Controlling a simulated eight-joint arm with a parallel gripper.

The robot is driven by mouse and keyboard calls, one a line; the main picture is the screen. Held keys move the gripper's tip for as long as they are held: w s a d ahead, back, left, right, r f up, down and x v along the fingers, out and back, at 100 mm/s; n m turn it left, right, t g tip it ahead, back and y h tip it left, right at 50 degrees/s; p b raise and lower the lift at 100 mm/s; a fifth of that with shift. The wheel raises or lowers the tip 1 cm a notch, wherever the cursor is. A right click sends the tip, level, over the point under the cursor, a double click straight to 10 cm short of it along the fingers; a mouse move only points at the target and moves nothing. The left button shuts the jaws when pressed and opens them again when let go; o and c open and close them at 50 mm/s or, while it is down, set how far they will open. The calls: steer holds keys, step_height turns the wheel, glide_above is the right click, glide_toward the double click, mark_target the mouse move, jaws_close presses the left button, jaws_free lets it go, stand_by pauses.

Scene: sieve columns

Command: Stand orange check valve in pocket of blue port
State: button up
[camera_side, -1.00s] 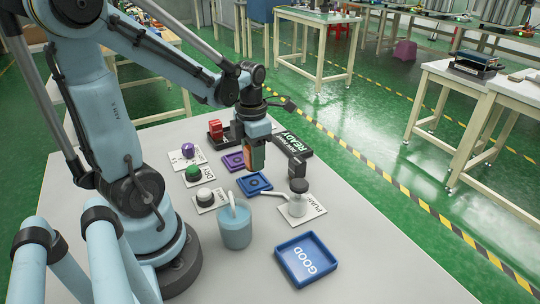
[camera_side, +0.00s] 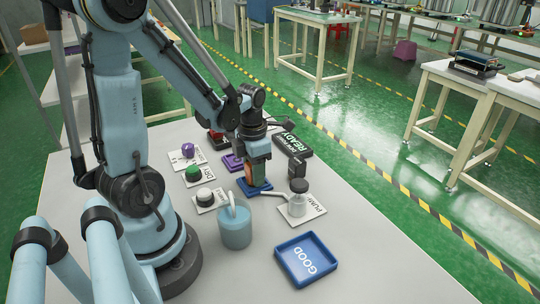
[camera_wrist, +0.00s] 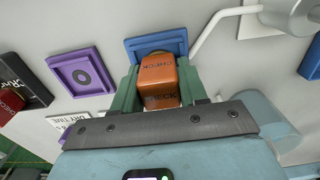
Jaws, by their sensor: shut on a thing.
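The orange check valve (camera_wrist: 158,82) is a block with CHECK lettering, held between my gripper's green fingers in the wrist view. In the side view my gripper (camera_side: 258,178) points down, shut on the orange check valve (camera_side: 258,172), which stands upright over the blue port. The blue port (camera_side: 246,189) is a flat square plate on the table; it also shows in the wrist view (camera_wrist: 140,45), right behind the valve. The valve's lower end and the port's pocket are hidden, so I cannot tell whether the valve is seated in it.
A purple port (camera_side: 232,163) lies behind the blue one. A pump (camera_side: 297,203) with a spout stands close at right, a light-blue cup (camera_side: 235,228) in front. A blue GOOD tray (camera_side: 306,259), a green knob (camera_side: 193,173) and a red block (camera_wrist: 10,104) are nearby.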

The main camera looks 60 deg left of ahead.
steer(key=o, duration=1.1)
steer(key=shift+r, duration=0.1)
step_height(320, 180, up, 12)
steer(key=w+d+m+t, duration=0.1)
steer(key=d+m, duration=0.3)
steer(key=m, duration=0.8)
steer(key=w+d+m+t, duration=0.1)
steer(key=d+m+t, duration=0.2)
steer(key=m, duration=0.9)
steer(key=w+d+m+t, duration=0.1)
steer(key=d+m+t, duration=0.2)
steer(key=m, duration=0.9)
steer(key=shift+d, duration=1)
